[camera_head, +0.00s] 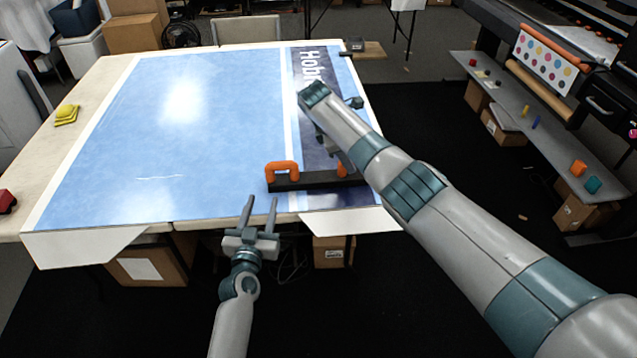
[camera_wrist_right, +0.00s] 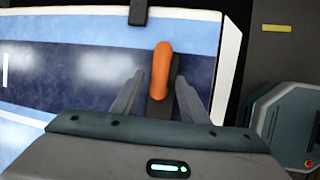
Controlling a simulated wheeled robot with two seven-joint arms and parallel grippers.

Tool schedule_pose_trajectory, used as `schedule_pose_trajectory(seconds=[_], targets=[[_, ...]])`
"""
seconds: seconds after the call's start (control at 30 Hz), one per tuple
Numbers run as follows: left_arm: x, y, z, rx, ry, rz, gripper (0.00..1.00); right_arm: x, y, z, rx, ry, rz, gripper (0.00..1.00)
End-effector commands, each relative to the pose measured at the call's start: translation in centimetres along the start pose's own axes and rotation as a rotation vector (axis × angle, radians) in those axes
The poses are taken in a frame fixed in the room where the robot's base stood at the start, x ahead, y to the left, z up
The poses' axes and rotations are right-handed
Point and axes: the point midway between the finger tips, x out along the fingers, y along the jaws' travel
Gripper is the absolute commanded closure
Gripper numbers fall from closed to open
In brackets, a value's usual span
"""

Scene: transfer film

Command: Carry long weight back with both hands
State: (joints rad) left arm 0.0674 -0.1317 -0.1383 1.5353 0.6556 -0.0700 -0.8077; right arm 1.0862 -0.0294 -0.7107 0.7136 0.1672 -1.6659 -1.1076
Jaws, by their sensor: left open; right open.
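The long weight (camera_head: 315,181) is a black bar with two orange handles, lying across the film near the table's front edge. Its left handle (camera_head: 282,170) is clear; its right handle is mostly hidden behind my right arm in the head view. My left gripper (camera_head: 260,205) is open and empty, in front of and left of the left handle. My right gripper (camera_wrist_right: 160,80) is open, its fingers on either side of the right handle (camera_wrist_right: 161,68) in the wrist view. I cannot tell whether they touch it. The film (camera_head: 160,125) is light blue with a dark lettered strip.
The white table (camera_head: 85,100) holds yellow blocks (camera_head: 67,114) at left and a red item (camera_head: 6,201) at the front left. A small dark object (camera_head: 355,44) sits at the far right corner. A printer with a shelf (camera_head: 545,130) stands at right. Most of the film is clear.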

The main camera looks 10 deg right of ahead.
Motion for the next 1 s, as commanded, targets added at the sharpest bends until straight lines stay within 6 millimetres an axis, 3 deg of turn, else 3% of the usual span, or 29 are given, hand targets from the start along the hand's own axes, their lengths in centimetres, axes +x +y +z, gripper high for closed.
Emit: schedule_pose_trajectory(seconds=[0.5,0.7,1.0], targets=[[0.0,0.0,0.0,0.0,0.0,0.0,0.6,-8.4,0.1,0.0,0.0,0.001,0.001,0.59],[0.0,0.0,0.0,0.0,0.0,0.0,0.6,-9.9,0.0,0.0,0.0,0.001,0.001,0.59],[0.0,0.0,0.0,0.0,0.0,0.0,0.6,-10.0,0.0,0.0,0.0,0.0,0.0,0.59]])
